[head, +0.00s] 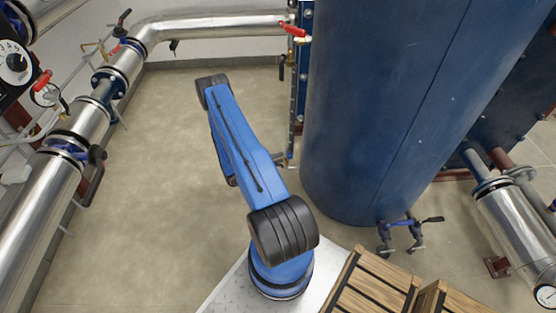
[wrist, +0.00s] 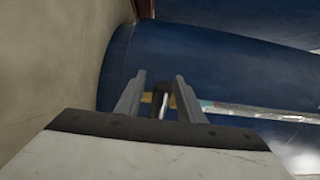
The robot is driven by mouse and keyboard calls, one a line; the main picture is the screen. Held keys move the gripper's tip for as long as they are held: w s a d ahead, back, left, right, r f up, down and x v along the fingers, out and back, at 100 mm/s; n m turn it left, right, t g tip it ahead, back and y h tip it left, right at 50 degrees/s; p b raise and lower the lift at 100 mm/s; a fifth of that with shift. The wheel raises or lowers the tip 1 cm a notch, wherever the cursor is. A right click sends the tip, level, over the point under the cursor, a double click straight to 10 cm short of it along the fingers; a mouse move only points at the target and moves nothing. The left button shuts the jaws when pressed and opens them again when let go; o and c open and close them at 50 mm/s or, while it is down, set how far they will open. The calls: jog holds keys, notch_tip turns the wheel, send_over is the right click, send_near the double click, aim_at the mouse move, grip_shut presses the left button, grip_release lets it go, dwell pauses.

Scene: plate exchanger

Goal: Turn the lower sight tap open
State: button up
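In the wrist view my gripper (wrist: 160,92) shows two grey fingers spread apart. A dark, shiny lever or handle (wrist: 161,98) stands between the fingertips, with gaps visible at its sides. A brass-coloured piece (wrist: 148,97) lies just behind it; this looks like the lower sight tap. A pale sight tube (wrist: 255,112) runs right from there along the blue vessel. In the head view the sight tube (head: 291,105) stands upright at the vessel's left edge. My arm hides the gripper there, and most of the lower tap.
The big blue vessel (head: 385,110) fills the space right of the sight tube. A red-handled valve (head: 294,31) is near its top left. Silver pipes (head: 210,25) run along the wall. Wooden crates (head: 368,285) stand at the front. The floor (head: 150,180) to the left is clear.

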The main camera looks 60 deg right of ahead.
jog(key=shift+s+d, duration=0.1)
jog(key=shift+d, duration=0.05)
grip_shut()
jog(key=shift+s+r+m+t+y, duration=0.15)
jog(key=shift+r+m+t+y, duration=0.4)
jog(key=shift+m, duration=0.7)
jog(key=shift+s+r+m+t+y, duration=0.25)
jog(key=shift+r+m, duration=0.35)
jog(key=shift+m, duration=0.65)
jog(key=shift+w, duration=0.1)
grip_release()
